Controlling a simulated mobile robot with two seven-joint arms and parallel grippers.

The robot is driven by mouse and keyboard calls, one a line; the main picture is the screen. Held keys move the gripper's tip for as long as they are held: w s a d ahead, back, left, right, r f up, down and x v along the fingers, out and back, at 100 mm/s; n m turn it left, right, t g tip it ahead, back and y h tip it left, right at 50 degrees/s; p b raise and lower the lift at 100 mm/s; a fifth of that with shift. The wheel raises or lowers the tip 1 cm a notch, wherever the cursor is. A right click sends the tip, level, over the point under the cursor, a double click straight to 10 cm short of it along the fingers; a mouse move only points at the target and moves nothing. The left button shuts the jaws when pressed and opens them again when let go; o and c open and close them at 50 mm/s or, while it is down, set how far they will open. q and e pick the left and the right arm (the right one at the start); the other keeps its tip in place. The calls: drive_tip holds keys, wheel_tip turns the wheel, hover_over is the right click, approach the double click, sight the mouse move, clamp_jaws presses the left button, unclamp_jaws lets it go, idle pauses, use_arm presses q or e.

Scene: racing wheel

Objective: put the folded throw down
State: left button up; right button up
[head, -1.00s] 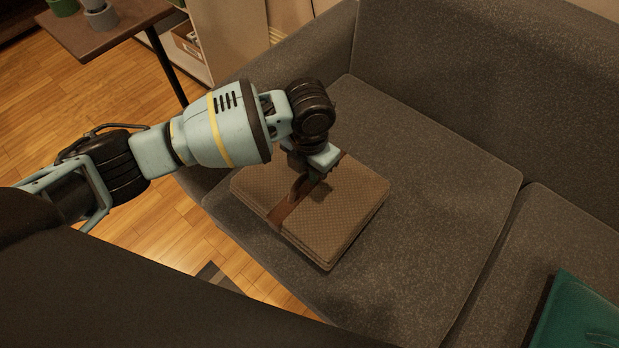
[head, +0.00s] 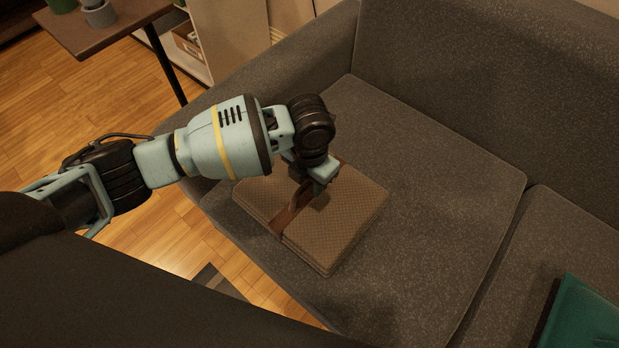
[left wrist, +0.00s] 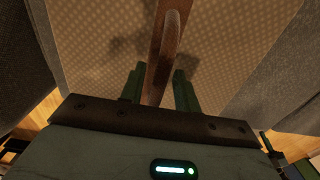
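The folded throw (head: 345,215) is a brown, finely patterned square bundle with a brown strap (head: 283,222) and a loop handle (head: 297,197). It lies flat on the left seat cushion of the grey sofa (head: 430,190), near the front edge. My left gripper (head: 308,190) is over the throw, at the handle. In the left wrist view, its two dark green fingers (left wrist: 160,90) stand apart on either side of the handle (left wrist: 161,65), with narrow gaps showing. The throw's patterned top (left wrist: 225,50) fills much of that view. My right gripper is not in view.
A teal cushion-like item (head: 585,315) lies on the sofa at the lower right. The sofa's left arm (head: 290,55) and backrest (head: 490,70) bound the seat. A side table (head: 110,30) with pots stands at the upper left. The seat right of the throw is clear.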

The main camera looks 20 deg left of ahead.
use_arm(q)
drive_tip(key=shift+o, duration=0.2)
drive_tip(key=shift+r, duration=0.1)
wheel_tip(320, 180, up, 12)
drive_tip(key=p, duration=0.3)
drive_tip(key=shift+p, duration=0.35)
idle(0.4)
